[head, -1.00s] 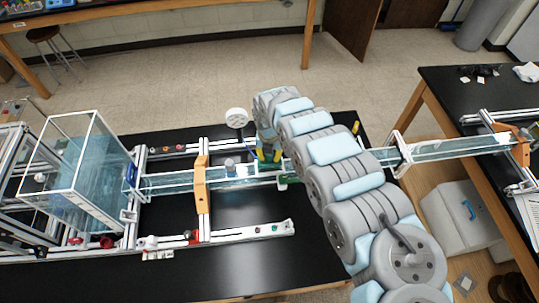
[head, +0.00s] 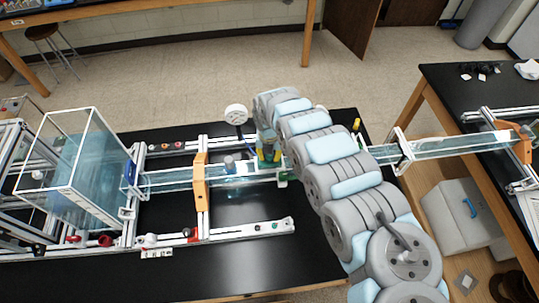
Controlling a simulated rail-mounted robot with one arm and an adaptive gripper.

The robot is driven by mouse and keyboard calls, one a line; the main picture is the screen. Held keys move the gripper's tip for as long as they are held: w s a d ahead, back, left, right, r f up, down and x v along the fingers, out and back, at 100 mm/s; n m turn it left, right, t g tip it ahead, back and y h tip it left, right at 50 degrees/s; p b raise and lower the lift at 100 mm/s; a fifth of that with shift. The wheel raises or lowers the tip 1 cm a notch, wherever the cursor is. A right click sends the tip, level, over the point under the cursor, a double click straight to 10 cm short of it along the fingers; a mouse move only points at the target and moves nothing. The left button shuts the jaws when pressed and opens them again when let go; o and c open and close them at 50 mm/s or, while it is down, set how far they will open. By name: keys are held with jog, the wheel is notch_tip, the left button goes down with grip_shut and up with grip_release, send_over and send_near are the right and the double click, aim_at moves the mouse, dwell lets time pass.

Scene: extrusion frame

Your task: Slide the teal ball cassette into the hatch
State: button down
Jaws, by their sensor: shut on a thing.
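The balls cannot be made out. The hatch cannot be clearly told. A small white and green fitting (head: 284,180) sits on the channel just right of and below the fingertips, partly behind my arm. I cannot tell whether the cassette touches the channel.
An orange bracket (head: 201,183) crosses the channel to the left, beside a small grey cylinder (head: 229,163). A round white gauge (head: 236,114) stands behind. A clear water tank (head: 75,165) is at the left. The black tabletop (head: 240,265) is bare in front.

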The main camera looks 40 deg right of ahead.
jog(key=shift+f+b, duration=0.75)
jog(key=shift+f, duration=0.55)
jog(key=c, duration=0.9)
grip_release()
jog(key=shift+r, duration=0.2)
notch_tip(320, 180, up, 12)
jog(key=shift+s+a+f, duration=0.1)
